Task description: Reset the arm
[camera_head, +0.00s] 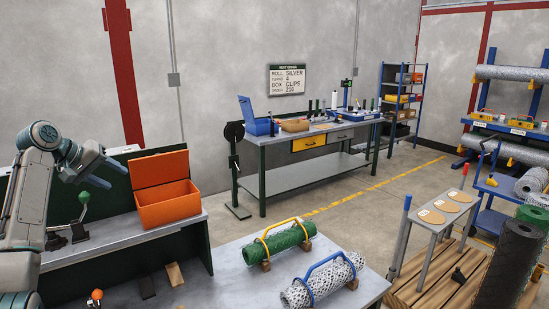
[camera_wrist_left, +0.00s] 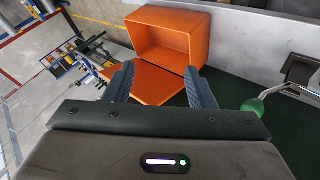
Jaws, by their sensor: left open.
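My left gripper (camera_head: 97,172) is open and empty, raised above the grey bench at the left in the head view. In the left wrist view its two fingers (camera_wrist_left: 160,86) stand apart with nothing between them. An orange box (camera_head: 168,205) with its lid (camera_head: 159,168) raised stands on the bench, to the right of the gripper. In the left wrist view the orange box (camera_wrist_left: 168,42) shows beyond the fingertips. My right gripper is not in view.
A green-knobbed lever (camera_head: 84,198) stands on the bench below the gripper. A green mesh roll (camera_head: 280,241) and a silver mesh roll (camera_head: 322,282) lie on the front table. A workbench (camera_head: 300,143) stands farther back. Open floor lies between the tables.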

